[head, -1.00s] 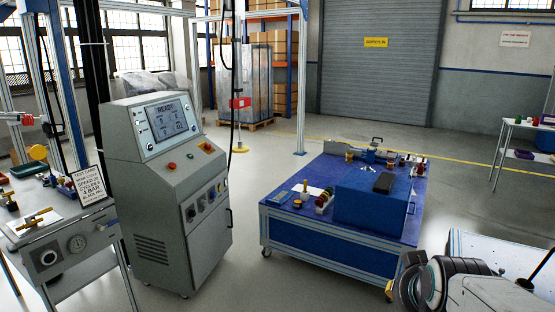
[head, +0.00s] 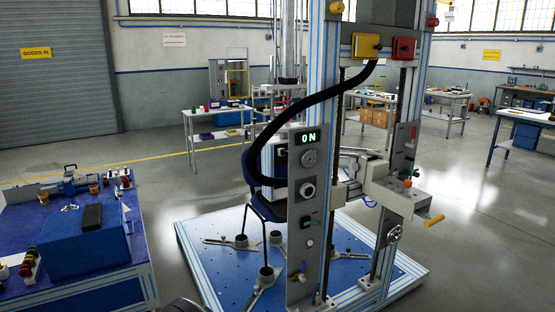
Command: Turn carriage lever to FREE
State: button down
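A tall test rig with silver uprights (head: 317,90) stands right of centre. A pale carriage (head: 397,198) sits between its uprights at mid height. A yellow handle (head: 434,220) sticks out from the carriage's front right. A small orange knob with a green part (head: 408,182) is on top of it. A red-tipped lever (head: 413,133) shows on the plate above. I cannot tell which is the carriage lever, and no FREE marking is readable. My gripper is not in view; only a dark bit of my arm shows at the bottom edge.
A grey control panel (head: 303,215) reading ON stands in front of the rig, with a black hose (head: 256,127) arching over it. The rig's blue base plate (head: 212,262) is wide. A blue bench (head: 110,290) stands at left. Open floor (head: 165,205) lies between them.

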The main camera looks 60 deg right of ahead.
aim_at(413, 136)
jog(key=z, duration=1.5)
jog(key=i+l+z, duration=0.15)
jog(key=z, duration=0.3)
jog(key=i+z, duration=0.35)
jog(key=z, duration=0.15)
jog(key=i+z, duration=0.25)
jog(key=z, duration=0.2)
